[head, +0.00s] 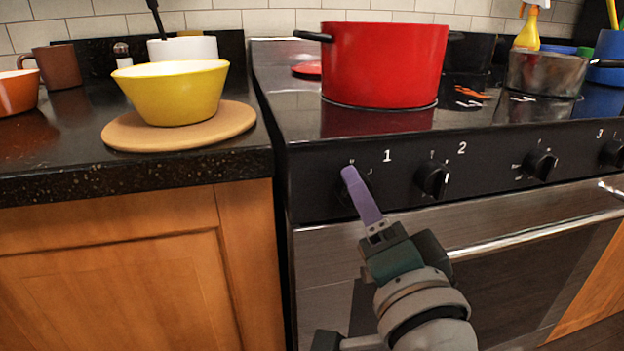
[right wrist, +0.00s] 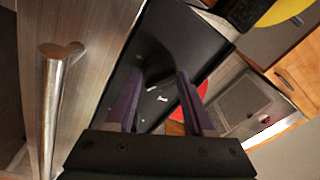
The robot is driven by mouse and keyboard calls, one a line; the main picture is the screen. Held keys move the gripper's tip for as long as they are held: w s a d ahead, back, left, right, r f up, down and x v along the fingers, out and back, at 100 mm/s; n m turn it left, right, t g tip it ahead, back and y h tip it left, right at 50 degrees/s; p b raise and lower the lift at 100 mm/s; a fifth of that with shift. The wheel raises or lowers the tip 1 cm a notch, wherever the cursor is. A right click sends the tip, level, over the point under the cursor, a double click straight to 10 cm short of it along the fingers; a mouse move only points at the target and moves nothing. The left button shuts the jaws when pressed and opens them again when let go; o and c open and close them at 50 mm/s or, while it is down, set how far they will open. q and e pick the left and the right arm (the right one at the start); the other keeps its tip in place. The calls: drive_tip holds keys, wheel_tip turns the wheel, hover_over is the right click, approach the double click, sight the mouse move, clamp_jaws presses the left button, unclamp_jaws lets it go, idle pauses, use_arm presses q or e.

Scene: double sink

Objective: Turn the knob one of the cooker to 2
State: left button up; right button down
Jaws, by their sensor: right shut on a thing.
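The cooker's black front panel (head: 400,196) carries a row of dark knobs with white numerals. My right gripper (head: 349,174) reaches up to the leftmost knob, left of the numeral 1. Its purple finger covers most of that knob, and only a dark edge shows beside it. In the right wrist view, the dark knob (right wrist: 158,73) sits between the two purple fingers of my right gripper (right wrist: 159,80), which is shut on it. The knob's pointer and its setting are hidden. My left gripper is not in view.
Another knob (head: 433,179) stands just right of the gripper. The oven handle (head: 540,232) runs below the panel. A red pot (head: 385,65) stands on the cooktop. A yellow bowl (head: 172,95) sits on a round board (head: 235,122) on the left counter.

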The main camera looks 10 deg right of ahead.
idle(0.4)
drive_tip(key=shift+c, duration=1.4)
unclamp_jaws()
drive_tip(key=s+f+p, duration=0.1)
drive_tip(key=s, duration=0.9)
drive_tip(key=shift+a, duration=0.15)
drive_tip(key=shift+w, duration=0.1)
